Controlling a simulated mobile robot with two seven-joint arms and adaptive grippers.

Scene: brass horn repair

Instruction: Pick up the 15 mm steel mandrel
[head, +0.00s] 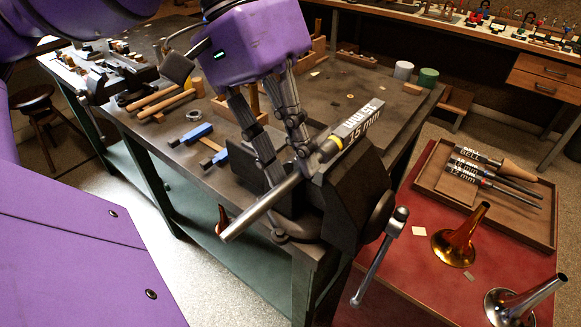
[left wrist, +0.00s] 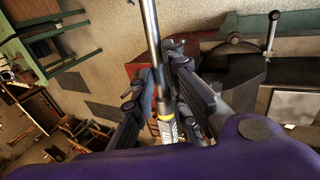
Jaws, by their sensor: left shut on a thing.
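The 15 mm steel mandrel (head: 256,210) is a grey rod with a yellow band and a dark block marked "15 mm". My left gripper (head: 291,172) is shut on it, its fingers on both sides of the rod near the yellow band. The mandrel lies slanted, its bare end toward the lower left and its marked end toward the upper right. In the left wrist view the rod (left wrist: 151,32) runs up from between the gripper's fingers (left wrist: 163,88). In the head view it overlaps the bench vise; I cannot tell whether they touch. My right gripper is not in view.
The dark vise (head: 357,190) with its handle (head: 376,262) stands at the bench corner. Mallets (head: 170,103) and blue-handled tools (head: 197,133) lie on the bench (head: 335,85).

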